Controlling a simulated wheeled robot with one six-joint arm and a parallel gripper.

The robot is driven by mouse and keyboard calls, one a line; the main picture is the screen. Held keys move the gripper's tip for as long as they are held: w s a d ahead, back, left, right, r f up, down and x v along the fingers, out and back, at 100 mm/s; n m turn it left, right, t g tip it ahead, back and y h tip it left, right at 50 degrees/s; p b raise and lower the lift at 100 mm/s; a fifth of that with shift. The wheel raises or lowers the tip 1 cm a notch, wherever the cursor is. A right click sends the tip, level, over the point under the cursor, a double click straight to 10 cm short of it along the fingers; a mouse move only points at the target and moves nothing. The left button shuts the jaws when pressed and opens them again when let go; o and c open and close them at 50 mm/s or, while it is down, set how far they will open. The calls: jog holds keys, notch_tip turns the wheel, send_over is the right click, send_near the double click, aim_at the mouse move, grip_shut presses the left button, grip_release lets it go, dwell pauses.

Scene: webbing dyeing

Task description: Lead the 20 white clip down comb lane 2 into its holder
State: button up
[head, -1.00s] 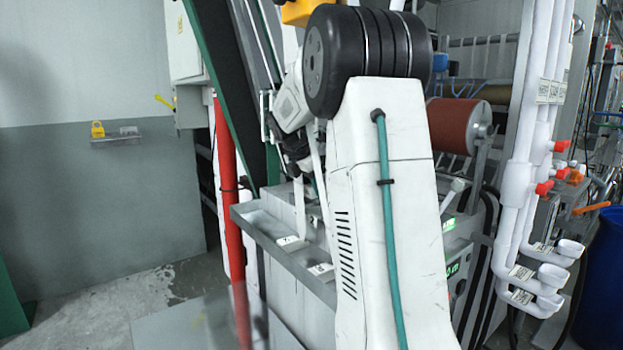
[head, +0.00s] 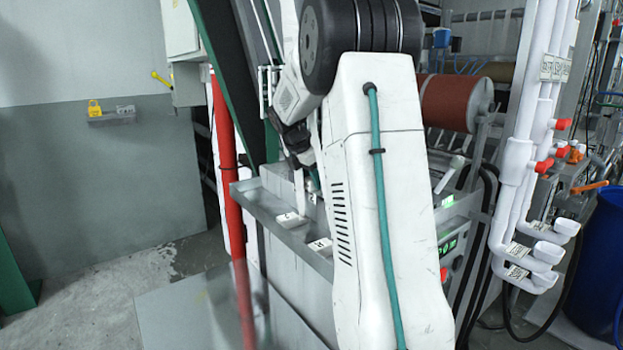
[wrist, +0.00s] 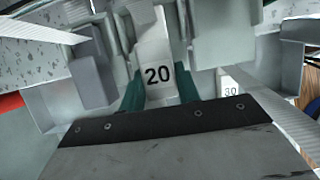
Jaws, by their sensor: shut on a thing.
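The 20 white clip (wrist: 158,75) stands upright in the middle of the wrist view, its black number facing the camera. My gripper (wrist: 160,92) is shut on it, with a teal fingertip at each side. Grey upright comb blocks (wrist: 212,35) stand close around the clip. In the head view my gripper (head: 298,160) is above the grey metal trough, and a white band (head: 299,192) shows just below it. The arm partly hides this area. I cannot tell which lane the clip is in, nor make out its holder.
A white piece marked 30 (wrist: 230,88) is to the right of the clip. Small white labelled pieces (head: 290,219) lie along the grey trough (head: 262,212). A red upright post (head: 228,180) stands left of the trough. A red-brown roller (head: 455,102) is behind my arm.

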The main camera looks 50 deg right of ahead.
jog(key=o, duration=1.1)
jog(key=shift+r, duration=0.1)
jog(key=v, duration=0.7)
jog(key=shift+a+r, duration=0.15)
jog(key=shift+r, duration=0.1)
